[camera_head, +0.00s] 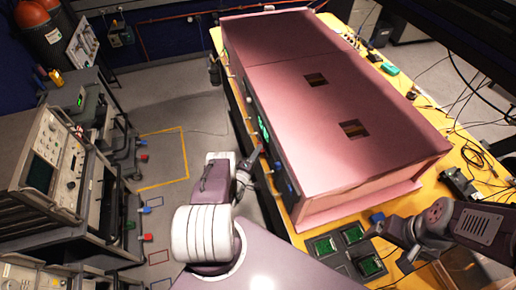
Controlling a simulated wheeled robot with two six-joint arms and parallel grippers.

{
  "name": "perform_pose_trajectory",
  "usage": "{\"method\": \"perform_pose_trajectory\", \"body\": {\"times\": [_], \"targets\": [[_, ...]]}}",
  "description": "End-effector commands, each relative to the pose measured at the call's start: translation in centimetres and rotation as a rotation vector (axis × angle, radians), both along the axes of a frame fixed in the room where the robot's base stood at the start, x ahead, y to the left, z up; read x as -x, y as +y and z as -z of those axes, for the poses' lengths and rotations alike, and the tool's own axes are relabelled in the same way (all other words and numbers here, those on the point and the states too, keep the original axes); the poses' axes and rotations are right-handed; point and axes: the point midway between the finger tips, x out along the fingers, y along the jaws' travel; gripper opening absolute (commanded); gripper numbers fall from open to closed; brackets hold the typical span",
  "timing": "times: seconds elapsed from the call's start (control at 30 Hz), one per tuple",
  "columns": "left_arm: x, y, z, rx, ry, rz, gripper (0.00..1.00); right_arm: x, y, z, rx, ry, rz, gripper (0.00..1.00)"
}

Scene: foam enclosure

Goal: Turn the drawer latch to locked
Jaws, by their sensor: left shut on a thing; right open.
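A long pink foam enclosure (330,110) stands on the yellow table. Its left side is a narrow, dark front face with small green displays and blue knobs (277,166), seen at a steep angle. My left gripper (257,152) is at this front face, near its middle, and is shut on a small part there. This part seems to be the drawer latch, but the fingers hide it and its turned position cannot be read. My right gripper (392,232) is open and empty, low over the table's near right part, apart from the enclosure.
Green circuit boards in dark trays (353,234) lie on the yellow table (424,197) near my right gripper. Cables and small devices line its right side. Instrument racks (50,150) stand at the left, with open floor (165,130) between.

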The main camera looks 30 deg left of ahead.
Motion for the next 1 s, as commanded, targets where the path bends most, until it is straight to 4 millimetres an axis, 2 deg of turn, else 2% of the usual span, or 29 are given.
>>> {"method": "perform_pose_trajectory", "body": {"times": [0.03,0.23,0.8,0.83,0.9,1.0], "targets": [[0.02,-0.01,-0.35,0.016,0.015,0.000,0.00,0.00,0.00,-0.60,0.000,0.000,0.000,0.85],[0.01,0.02,-0.28,0.065,0.058,-0.001,0.00,0.00,0.00,-1.25,0.000,0.000,0.000,0.85],[0.01,0.03,-0.14,0.087,0.077,-0.001,0.00,0.00,0.00,-1.44,0.000,0.000,0.000,0.85],[0.00,0.03,-0.14,0.087,0.077,-0.001,0.17,0.00,0.00,-1.44,0.000,0.000,0.000,0.85],[0.00,0.03,-0.14,0.087,0.077,-0.001,0.33,0.00,0.00,-1.44,0.000,0.000,0.000,0.85],[0.00,0.02,-0.15,0.087,0.077,-0.001,0.33,0.00,0.00,-1.44,0.000,0.000,0.000,0.85]]}}
